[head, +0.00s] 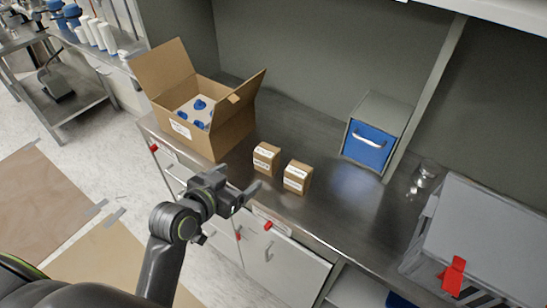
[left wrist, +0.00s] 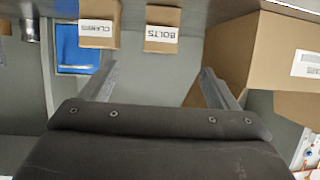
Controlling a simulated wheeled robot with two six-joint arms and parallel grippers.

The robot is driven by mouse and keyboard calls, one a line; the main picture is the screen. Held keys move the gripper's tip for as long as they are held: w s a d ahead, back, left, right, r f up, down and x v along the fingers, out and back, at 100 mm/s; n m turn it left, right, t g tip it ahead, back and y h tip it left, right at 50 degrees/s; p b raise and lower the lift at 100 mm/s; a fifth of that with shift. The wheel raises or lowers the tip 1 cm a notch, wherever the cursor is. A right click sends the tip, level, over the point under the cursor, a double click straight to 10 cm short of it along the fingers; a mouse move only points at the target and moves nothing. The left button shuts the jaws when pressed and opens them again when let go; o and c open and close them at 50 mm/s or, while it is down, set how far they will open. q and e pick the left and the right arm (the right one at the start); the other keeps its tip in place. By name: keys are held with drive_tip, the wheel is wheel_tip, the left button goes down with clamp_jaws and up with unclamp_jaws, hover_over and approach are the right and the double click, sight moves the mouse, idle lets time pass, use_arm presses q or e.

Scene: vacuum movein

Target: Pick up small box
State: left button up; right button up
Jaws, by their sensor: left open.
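Two small brown cardboard boxes with white labels stand side by side on the steel counter. The left small box (head: 266,157) shows in the left wrist view as the one labelled "BOLTS" (left wrist: 163,17). The right small box (head: 297,177) shows there too (left wrist: 99,12), its label less clear. My left gripper (head: 241,178) is open and empty, in front of the small boxes and apart from them. In the left wrist view its two fingers (left wrist: 156,82) are spread, with the boxes beyond them. My right gripper is not in view.
A large open carton (head: 235,134) with blue-topped items stands left of the small boxes. A blue-fronted drawer unit (head: 368,146) stands behind right. A glass (head: 425,175) and a grey case with a red latch (head: 485,235) are farther right. The counter (head: 335,205) is clear right of the boxes.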

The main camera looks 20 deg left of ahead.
sight(263, 160)
use_arm(q)
drive_tip(key=p+x, duration=0.1)
drive_tip(key=x, duration=1)
drive_tip(key=shift+w, duration=0.1)
drive_tip(key=shift+p+x, duration=0.8)
drive_tip(key=shift+x, duration=2.2)
drive_tip(key=shift+a+f, duration=0.1)
drive_tip(key=c, duration=1.2)
